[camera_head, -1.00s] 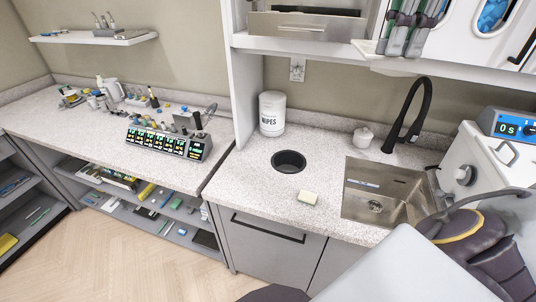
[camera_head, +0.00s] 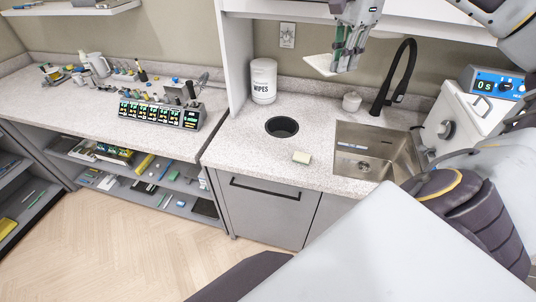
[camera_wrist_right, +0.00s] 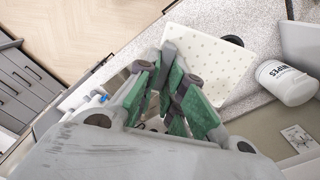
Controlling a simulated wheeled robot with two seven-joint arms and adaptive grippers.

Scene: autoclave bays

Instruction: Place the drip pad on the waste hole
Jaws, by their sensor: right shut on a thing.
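The drip pad (camera_head: 320,65) is a thin white square sheet. In the right wrist view its dotted face shows (camera_wrist_right: 215,62). My right gripper (camera_head: 343,64), with green finger pads, is shut on one edge of it and holds it in the air above the back of the counter. In the wrist view the fingertips (camera_wrist_right: 168,62) meet at the pad's edge. The waste hole (camera_head: 282,127) is a round black-rimmed opening in the speckled counter, uncovered, below and left of the pad in the head view. My left gripper is not in view.
A shelf panel rises at left.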

